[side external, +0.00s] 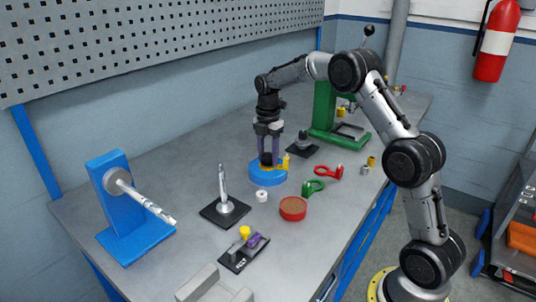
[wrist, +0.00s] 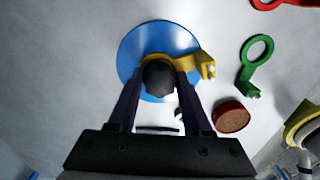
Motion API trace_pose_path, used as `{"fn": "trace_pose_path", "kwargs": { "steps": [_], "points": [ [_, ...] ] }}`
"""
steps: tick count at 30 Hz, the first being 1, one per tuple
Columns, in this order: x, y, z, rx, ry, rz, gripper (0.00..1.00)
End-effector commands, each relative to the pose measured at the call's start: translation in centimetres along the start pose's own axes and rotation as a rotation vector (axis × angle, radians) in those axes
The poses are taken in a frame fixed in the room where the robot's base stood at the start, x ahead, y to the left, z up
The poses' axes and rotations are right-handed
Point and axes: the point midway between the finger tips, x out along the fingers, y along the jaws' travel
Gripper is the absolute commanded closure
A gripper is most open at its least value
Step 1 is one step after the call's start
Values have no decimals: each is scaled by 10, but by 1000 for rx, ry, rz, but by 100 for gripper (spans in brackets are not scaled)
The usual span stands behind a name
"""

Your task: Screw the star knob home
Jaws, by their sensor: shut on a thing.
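My gripper (side external: 269,157) points straight down over a round blue base (side external: 267,178) on the bench. Its two fingers are shut on a black star knob (wrist: 159,76), which sits over the middle of the blue base in the wrist view. A yellow arm (wrist: 190,62) reaches out from beneath the knob to the right, with a small upright end piece. The fingers hide part of the knob, and its thread is not visible. I cannot tell how far the knob stands above the yellow arm.
Nearby lie a green ring part (side external: 314,187), a red ring part (side external: 328,171), a round red dish (side external: 293,208) and a white cylinder (side external: 262,196). A blue shaft stand (side external: 113,200), a black-based post (side external: 226,207) and a green press (side external: 323,115) stand farther out.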

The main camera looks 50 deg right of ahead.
Motion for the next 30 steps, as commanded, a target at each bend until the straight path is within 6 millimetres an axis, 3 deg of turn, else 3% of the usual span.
{"fn": "trace_pose_path", "kwargs": {
  "steps": [5,30],
  "points": [
    [0,0,0,150,0,1,100],
    [0,0,0,1249,0,2,100]
  ]
}}
